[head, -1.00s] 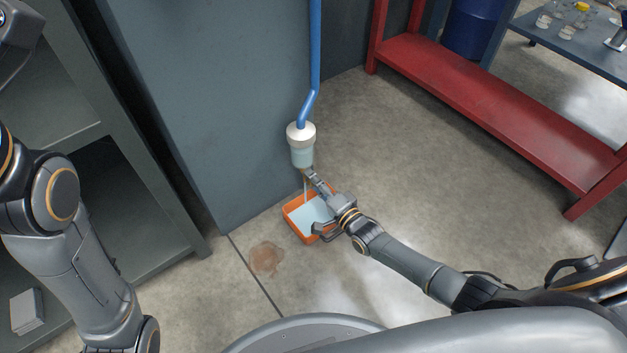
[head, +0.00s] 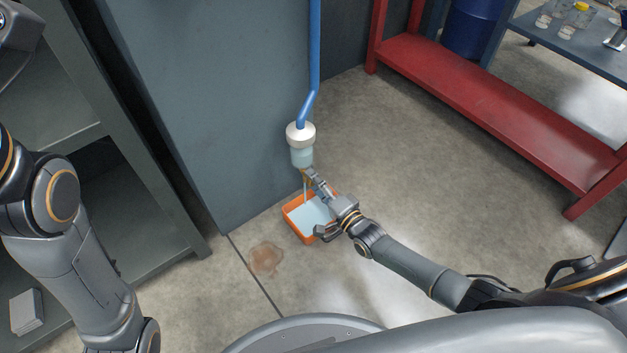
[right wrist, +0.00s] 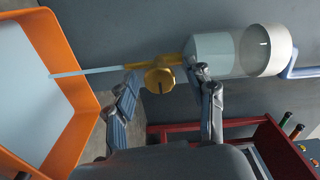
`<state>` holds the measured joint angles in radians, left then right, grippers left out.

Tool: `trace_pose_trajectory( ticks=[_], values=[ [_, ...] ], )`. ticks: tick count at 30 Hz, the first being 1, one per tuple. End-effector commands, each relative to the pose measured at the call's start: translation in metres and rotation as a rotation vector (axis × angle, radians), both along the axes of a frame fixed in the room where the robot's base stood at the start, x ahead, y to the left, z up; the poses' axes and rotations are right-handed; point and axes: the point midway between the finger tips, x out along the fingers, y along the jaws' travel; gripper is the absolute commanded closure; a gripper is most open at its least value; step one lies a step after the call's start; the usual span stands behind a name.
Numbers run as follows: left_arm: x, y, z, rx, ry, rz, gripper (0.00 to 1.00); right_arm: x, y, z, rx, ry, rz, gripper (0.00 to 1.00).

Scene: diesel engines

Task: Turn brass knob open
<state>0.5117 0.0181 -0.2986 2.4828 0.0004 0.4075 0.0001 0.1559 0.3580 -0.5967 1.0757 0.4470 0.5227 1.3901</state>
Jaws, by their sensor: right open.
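The brass knob (right wrist: 160,80) is a round yellow-gold piece with a dark slot, on a brass drain fitting (right wrist: 174,64) under a clear-bowled, white-topped filter (right wrist: 212,52). My right gripper (right wrist: 167,82) is open, with the knob between its spread fingers. Gaps show on both sides, and one fingertip overlaps the end of the filter bowl in the right wrist view. A thin pale-blue stream (right wrist: 88,71) runs from the fitting into an orange tray (right wrist: 77,115) holding light-blue liquid. In the head view, my right gripper (head: 314,203) partly hides the fitting.
A blue pipe (head: 316,50) comes down the grey cabinet side to the filter. A brown stain (head: 266,259) marks the floor beside the tray. A red bench frame (head: 490,100) stands at the right, and grey shelving (head: 150,160) at the left.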

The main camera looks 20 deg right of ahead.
Motion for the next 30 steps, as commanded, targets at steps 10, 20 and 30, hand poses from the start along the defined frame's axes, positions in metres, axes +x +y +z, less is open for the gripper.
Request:
trace_pose_trajectory(
  ticks=[10,20,30],
  values=[
    [0.0,0.0,0.0,0.001,-0.001,-0.001,0.6,-0.051,-0.019,-0.002,-0.002,0.005,0.0,0.46],
    [0.0,-0.001,0.001,0.001,-0.001,-0.001,0.6,-0.067,-0.025,-0.001,-0.002,0.002,-0.002,0.46],
    [0.0,-0.001,0.001,0.001,-0.001,-0.001,0.6,-0.067,-0.025,-0.001,-0.002,0.003,-0.001,0.46]
  ],
)
